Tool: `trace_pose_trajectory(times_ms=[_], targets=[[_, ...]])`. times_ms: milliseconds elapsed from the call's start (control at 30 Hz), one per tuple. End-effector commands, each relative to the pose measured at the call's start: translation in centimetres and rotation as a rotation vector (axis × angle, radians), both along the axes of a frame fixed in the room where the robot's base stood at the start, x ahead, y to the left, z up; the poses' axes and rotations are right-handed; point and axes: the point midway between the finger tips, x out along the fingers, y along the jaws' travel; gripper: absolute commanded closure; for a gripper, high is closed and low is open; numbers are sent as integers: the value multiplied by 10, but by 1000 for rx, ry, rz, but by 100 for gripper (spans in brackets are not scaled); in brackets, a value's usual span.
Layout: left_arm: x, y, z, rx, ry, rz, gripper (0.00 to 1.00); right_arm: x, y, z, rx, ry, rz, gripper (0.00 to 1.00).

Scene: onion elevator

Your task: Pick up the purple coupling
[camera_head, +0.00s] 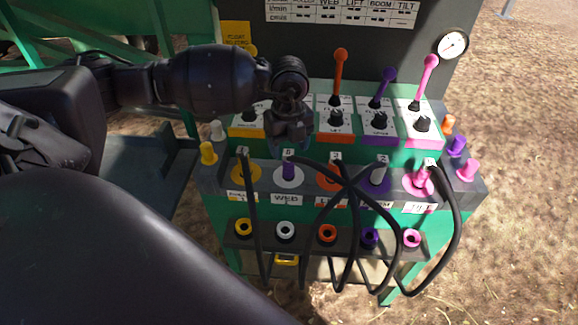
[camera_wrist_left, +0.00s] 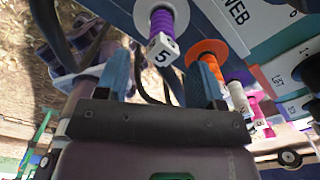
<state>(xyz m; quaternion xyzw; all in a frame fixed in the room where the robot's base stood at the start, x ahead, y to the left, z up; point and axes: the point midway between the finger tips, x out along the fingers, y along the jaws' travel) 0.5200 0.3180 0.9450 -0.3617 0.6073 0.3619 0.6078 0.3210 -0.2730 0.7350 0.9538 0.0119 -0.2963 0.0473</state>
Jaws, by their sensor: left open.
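The purple coupling (camera_head: 289,169) sits upright in the white ring (camera_head: 289,181) above the WEB label, on the green panel's sloping ledge. My left gripper (camera_head: 290,146) is just above and behind it in the head view, open and empty. In the left wrist view the ribbed purple coupling (camera_wrist_left: 167,30), with a white end block marked 5, shows ahead of the open blue fingers of my left gripper (camera_wrist_left: 163,80). It lies roughly between their lines, apart from them. A black hose runs from the coupling. My right gripper is not in view.
Neighbouring couplings stand in the yellow (camera_head: 245,174), orange (camera_head: 327,179) and pink (camera_head: 420,182) rings. Black hoses (camera_head: 350,200) cross in front of the panel. Levers (camera_head: 338,75) rise behind. Coloured lower sockets (camera_head: 285,230) line the front. A loose-looking purple plug (camera_head: 457,145) stands far right.

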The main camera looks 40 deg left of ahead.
Motion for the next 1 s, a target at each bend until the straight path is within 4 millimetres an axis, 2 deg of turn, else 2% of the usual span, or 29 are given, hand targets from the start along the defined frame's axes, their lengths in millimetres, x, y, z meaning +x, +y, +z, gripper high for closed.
trace_pose_trajectory(times_ms=[333, 633, 900, 1000], targets=[[3, 3, -44, -1, 5, 0, 38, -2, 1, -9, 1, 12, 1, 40], [3, 3, -48, 0, 0, -1, 40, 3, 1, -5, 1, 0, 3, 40], [3, 3, -48, -1, 0, -1, 81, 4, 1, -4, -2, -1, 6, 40], [3, 3, -47, 0, -1, -1, 94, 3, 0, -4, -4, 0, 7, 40]])
